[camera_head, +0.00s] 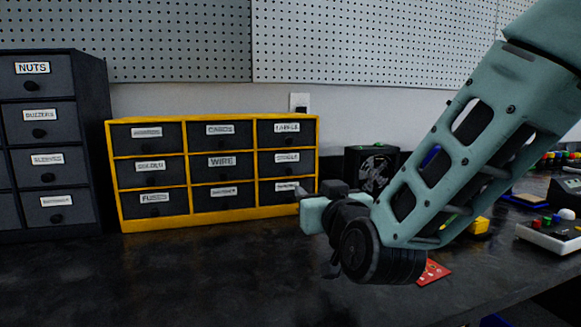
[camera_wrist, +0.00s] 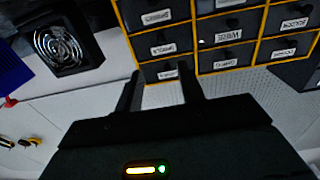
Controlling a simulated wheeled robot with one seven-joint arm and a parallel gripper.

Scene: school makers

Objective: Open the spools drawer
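The yellow-framed cabinet (camera_head: 219,219) stands on the dark worktop with three rows of dark, labelled, knobbed drawers, all closed. WIRE, CARDS, LABELS, SOLDER and FUSES are legible; several other labels are too blurred, so I cannot tell which drawer is spools. My gripper (camera_head: 300,192) is by the cabinet's lower right corner and partly covers the bottom right drawer. The wrist view is upside down: the cabinet (camera_wrist: 142,70) lies beyond my gripper (camera_wrist: 161,78), whose two fingers are apart with nothing between them.
A dark drawer tower (camera_head: 92,85) stands left of the cabinet, with a NUTS drawer at its top. A black fan box (camera_head: 373,168) stands at the cabinet's right. A red card (camera_head: 433,272) lies under my arm. The worktop in front of the cabinet is clear.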

